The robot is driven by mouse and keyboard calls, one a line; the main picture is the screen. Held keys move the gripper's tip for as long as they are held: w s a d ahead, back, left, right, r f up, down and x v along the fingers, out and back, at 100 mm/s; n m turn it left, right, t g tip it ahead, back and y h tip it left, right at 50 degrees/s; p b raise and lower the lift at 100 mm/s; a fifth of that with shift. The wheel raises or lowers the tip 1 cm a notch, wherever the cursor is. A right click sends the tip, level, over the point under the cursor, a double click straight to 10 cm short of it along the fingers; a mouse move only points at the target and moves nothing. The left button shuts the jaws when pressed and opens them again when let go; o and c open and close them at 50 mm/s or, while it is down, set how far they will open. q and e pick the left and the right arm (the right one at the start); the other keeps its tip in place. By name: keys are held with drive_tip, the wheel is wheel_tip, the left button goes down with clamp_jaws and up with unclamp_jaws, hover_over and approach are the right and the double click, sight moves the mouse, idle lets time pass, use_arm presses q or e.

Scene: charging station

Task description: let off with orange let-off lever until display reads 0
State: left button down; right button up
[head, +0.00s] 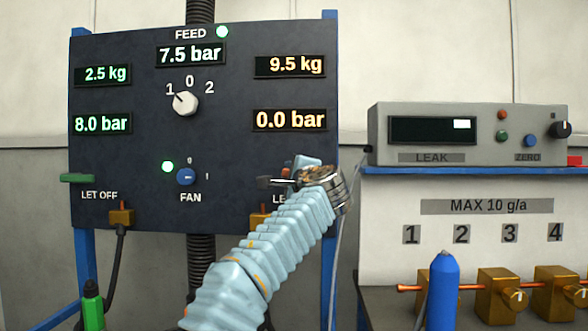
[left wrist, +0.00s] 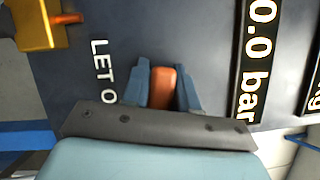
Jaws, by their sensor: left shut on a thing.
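The orange let-off lever (left wrist: 163,88) sits between the two blue fingers of my left gripper (left wrist: 162,76) in the left wrist view, and the gripper is shut on it. In the head view my left gripper (head: 292,179) is at the lower right of the dark panel, and my arm and hand hide most of the lever and its label. The orange display (head: 290,120) above reads 0.0 bar. The display (head: 290,66) over it reads 9.5 kg. My right gripper is not in view.
The dark panel (head: 135,160) also carries a green lever (head: 77,178), a white feed knob (head: 186,103) and a blue fan knob (head: 186,176). To the right stand a grey leak meter (head: 385,150), brass valves (head: 500,290) and a blue cylinder (head: 442,290).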

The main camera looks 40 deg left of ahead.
use_arm(q)
drive_tip(key=shift+a+f+n+g+h, duration=0.1)
drive_tip(key=shift+f+n+g+h, duration=0.25)
drive_tip(key=shift+f+n, duration=0.75)
drive_tip(key=shift+r+n, duration=0.15)
drive_tip(key=shift+n, duration=0.15)
drive_tip(key=c, duration=1)
unclamp_jaws()
drive_tip(key=shift+o, duration=0.2)
drive_tip(key=shift+s, duration=0.1)
drive_tip(key=b+v, duration=0.3)
drive_tip(key=v, duration=1)
drive_tip(key=shift+s+d+b, duration=0.25)
drive_tip(key=shift+d+b, duration=0.05)
drive_tip(key=shift+r, duration=0.1)
